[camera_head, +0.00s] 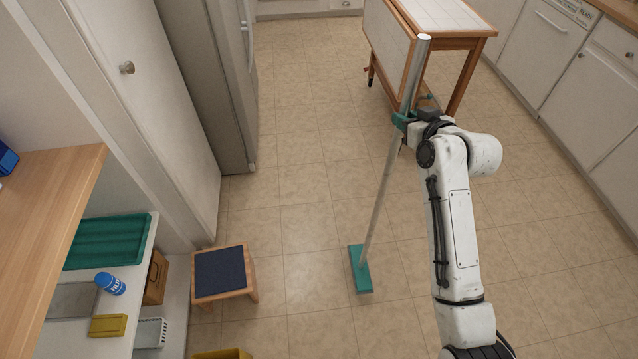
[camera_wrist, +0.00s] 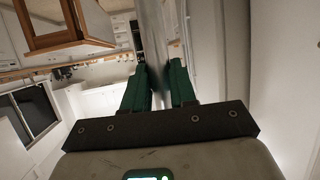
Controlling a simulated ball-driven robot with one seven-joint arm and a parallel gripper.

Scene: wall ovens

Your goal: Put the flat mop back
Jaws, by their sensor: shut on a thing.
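The flat mop (camera_head: 377,209) has a long light-grey pole and a flat green head. It stands nearly upright, leaning a little to the right at the top, in the middle of the floor in the head view. Its green head (camera_head: 360,270) is at floor level. My gripper (camera_head: 403,120) is shut around the upper part of the pole. In the wrist view the green fingers (camera_wrist: 160,85) close on both sides of the pole (camera_wrist: 154,40). The mop head is hidden from the wrist view.
A wheeled trolley table (camera_head: 447,15) stands behind the pole's top. A low stool (camera_head: 222,272) with a dark top is at the left, beside shelves holding a green tray (camera_head: 108,241) and a blue can (camera_head: 110,283). Cabinets line the right. Floor around the mop is clear.

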